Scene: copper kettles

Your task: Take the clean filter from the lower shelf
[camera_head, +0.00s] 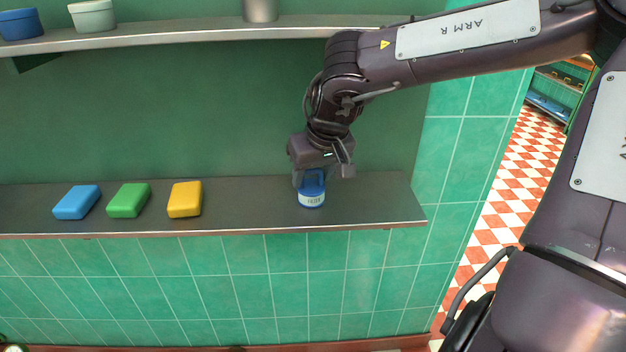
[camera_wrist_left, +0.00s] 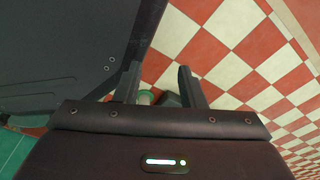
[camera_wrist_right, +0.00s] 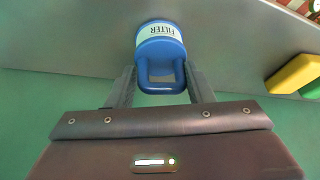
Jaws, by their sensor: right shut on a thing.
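The filter is a blue canister (camera_head: 312,196) with a pale label, standing on the lower shelf (camera_head: 255,212) toward its right end. It also shows in the right wrist view (camera_wrist_right: 160,50), where its label reads FILTER and its blue loop handle lies between the fingers. My right gripper (camera_head: 318,176) is over it from above and shut on the handle; the canister appears to rest on the shelf. My left gripper (camera_wrist_left: 158,88) is seen only in its own wrist view, with its fingers apart and nothing between them, above a red and white checkered floor.
Blue (camera_head: 77,202), green (camera_head: 128,200) and yellow (camera_head: 185,199) blocks lie on the lower shelf to the left. An upper shelf (camera_head: 180,36) holds a blue pot (camera_head: 20,24), a pale green pot (camera_head: 92,16) and a metal vessel (camera_head: 260,10). The shelf between the yellow block and filter is clear.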

